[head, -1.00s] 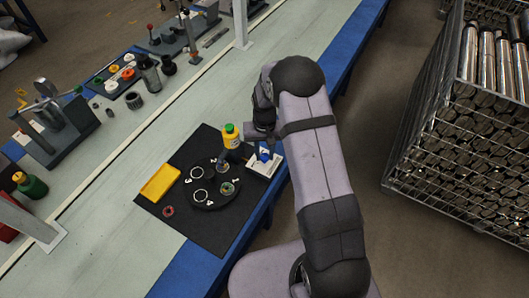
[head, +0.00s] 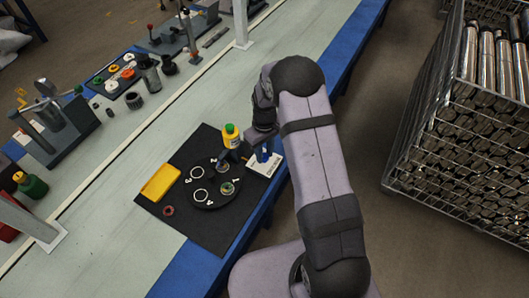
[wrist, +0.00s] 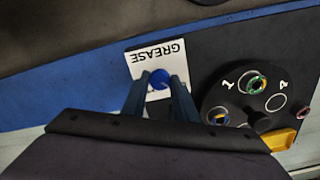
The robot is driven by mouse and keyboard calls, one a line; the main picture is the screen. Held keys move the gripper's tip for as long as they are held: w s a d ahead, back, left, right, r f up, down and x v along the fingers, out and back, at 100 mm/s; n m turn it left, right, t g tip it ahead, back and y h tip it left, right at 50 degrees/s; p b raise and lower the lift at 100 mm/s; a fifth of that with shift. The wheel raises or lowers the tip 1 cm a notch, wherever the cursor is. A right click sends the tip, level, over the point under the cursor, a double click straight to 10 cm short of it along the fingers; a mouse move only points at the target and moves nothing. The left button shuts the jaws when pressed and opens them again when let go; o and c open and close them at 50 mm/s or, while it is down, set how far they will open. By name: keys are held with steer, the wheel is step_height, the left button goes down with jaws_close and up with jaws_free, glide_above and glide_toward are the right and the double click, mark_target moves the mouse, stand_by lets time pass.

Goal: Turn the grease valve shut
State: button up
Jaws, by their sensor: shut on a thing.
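The grease valve is a small blue knob (wrist: 159,79) on a white plate (wrist: 139,58) marked GREASE in the wrist view. The blue valve part (head: 263,154) and its plate (head: 266,168) also show at the right edge of the black mat in the head view. My gripper (wrist: 160,84) is shut on the blue knob, with one finger on each side of it. The fingers point down at the plate, and their tips partly hide the knob's sides. How far the valve is turned cannot be told.
A round black plate (head: 211,199) with numbered rings lies left of the valve. A yellow-and-green bottle (head: 230,136) stands close by. A yellow tray (head: 161,182) and a small red ring (head: 168,211) rest on the black mat (head: 220,235). A wire crate (head: 450,185) is at right.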

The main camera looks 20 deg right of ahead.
mark_target(264, 156)
stand_by(0.3)
steer(key=o, duration=1.1)
steer(key=shift+c, duration=0.2)
steer(key=shift+r, duration=0.15)
steer(key=shift+r+b, duration=0.5)
steer(key=shift+r, duration=3.1)
